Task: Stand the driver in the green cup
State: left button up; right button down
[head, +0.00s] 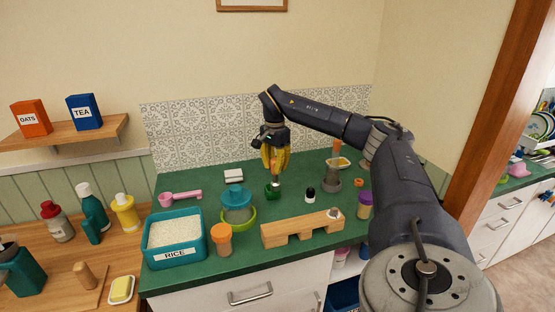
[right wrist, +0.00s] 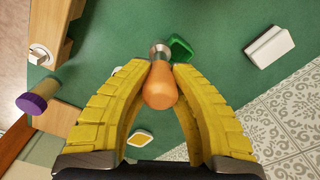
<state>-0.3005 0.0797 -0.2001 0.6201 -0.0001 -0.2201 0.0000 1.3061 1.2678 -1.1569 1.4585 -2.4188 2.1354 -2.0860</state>
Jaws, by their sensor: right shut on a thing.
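The driver has an orange handle (right wrist: 160,88) and a metal collar, and it points down. My right gripper (head: 274,158), with yellow ribbed fingers, is shut on the handle; it also shows in the right wrist view (right wrist: 160,80). The small green cup (head: 272,192) stands on the green counter just below the gripper. In the right wrist view the cup (right wrist: 181,47) shows beside the collar, partly hidden by it. The driver's lower end is hidden there, so I cannot tell whether it is inside the cup. My left gripper is not in view.
A wooden block with notches (head: 300,229) lies at the counter's front. A teal and lime juicer-like thing (head: 237,204), a rice bin (head: 174,263) and an orange-lidded jar (head: 221,240) stand to the left. A small black-and-white bottle (head: 310,195) stands right of the cup.

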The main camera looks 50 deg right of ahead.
jog(key=shift+w+d+f, duration=0.4)
jog(key=shift+w+f, duration=0.2)
jog(key=shift+f, duration=0.1)
jog(key=shift+w+d+f, duration=0.35)
jog(key=shift+w+f, duration=0.2)
jog(key=shift+f, duration=0.15)
jog(key=shift+w+d+f, duration=0.4)
jog(key=shift+w+f, duration=0.2)
jog(key=shift+f, duration=0.1)
jog(key=shift+f, duration=0.65)
jog(key=c, duration=1.2)
grip_release()
jog(key=shift+c, duration=0.2)
notch_tip(320, 180, up, 12)
jog(key=shift+a, duration=0.1)
jog(key=shift+s, duration=0.1)
